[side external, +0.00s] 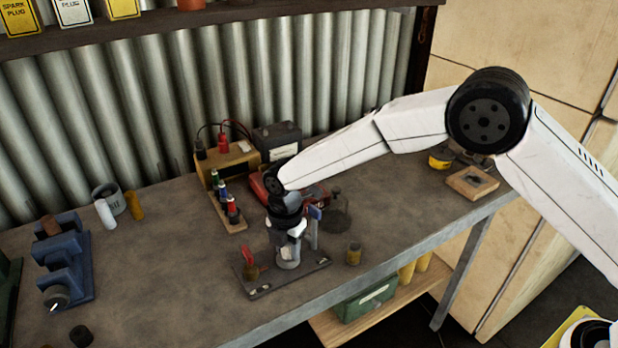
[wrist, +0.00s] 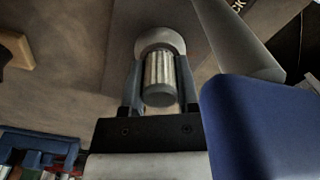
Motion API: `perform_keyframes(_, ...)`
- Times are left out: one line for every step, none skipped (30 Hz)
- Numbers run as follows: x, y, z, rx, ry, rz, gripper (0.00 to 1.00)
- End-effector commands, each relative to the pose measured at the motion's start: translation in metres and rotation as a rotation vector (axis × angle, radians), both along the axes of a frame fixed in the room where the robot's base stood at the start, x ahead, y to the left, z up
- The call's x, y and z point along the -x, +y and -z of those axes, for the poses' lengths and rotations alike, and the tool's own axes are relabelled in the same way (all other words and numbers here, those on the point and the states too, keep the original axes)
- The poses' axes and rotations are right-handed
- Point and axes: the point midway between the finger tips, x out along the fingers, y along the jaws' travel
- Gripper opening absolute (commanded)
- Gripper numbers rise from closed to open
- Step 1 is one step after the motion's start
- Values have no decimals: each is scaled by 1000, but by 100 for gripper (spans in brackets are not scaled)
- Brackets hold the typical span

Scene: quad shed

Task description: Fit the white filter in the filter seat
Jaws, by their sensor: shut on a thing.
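My gripper (side external: 289,236) points down over a dark base plate (side external: 310,278) near the front of the bench. In the wrist view, my gripper (wrist: 160,80) is shut on a pale, ribbed cylinder with a grey end, which looks like the white filter (wrist: 159,72). A light grey round rim, apparently the filter seat (wrist: 160,40), shows just beyond it. In the side view the seat (side external: 288,262) appears as a short grey cylinder on the plate under my gripper. The fingers hide most of the filter there, so I cannot tell how deep it sits.
A blue-topped post (side external: 315,214) stands close beside my gripper, and a red-handled part (side external: 250,262) is on the plate's left. A yellow-brown cylinder (side external: 353,253) stands to the right. A white cylinder (side external: 105,213) leans by a grey cup at left. The bench's middle left is clear.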

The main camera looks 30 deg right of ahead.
Motion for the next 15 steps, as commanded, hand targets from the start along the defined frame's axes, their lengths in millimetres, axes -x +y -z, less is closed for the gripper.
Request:
perform_keyframes(0, 0, 0, 0, 0, 0, 0)
perform_keyframes(0, 0, 0, 0, 0, 0, 0)
perform_keyframes(0, 0, 0, 0, 0, 0, 0)
perform_keyframes(0, 0, 0, 0, 0, 0, 0)
perform_keyframes(0, 0, 0, 0, 0, 0, 0)
perform_keyframes(0, 0, 0, 0, 0, 0, 0)
perform_keyframes(0, 0, 0, 0, 0, 0, 0)
perform_keyframes(0, 0, 0, 0, 0, 0, 0)
perform_keyframes(0, 0, 1, 0, 0, 0, 0)
perform_keyframes(0, 0, 1, 0, 0, 0, 0)
perform_keyframes(0, 0, 1, 0, 0, 0, 0)
perform_keyframes(0, 0, 2, 0, 0, 0, 0)
perform_keyframes(0, 0, 2, 0, 0, 0, 0)
perform_keyframes(0, 0, 3, 0, 0, 0, 0)
perform_keyframes(0, 0, 3, 0, 0, 0, 0)
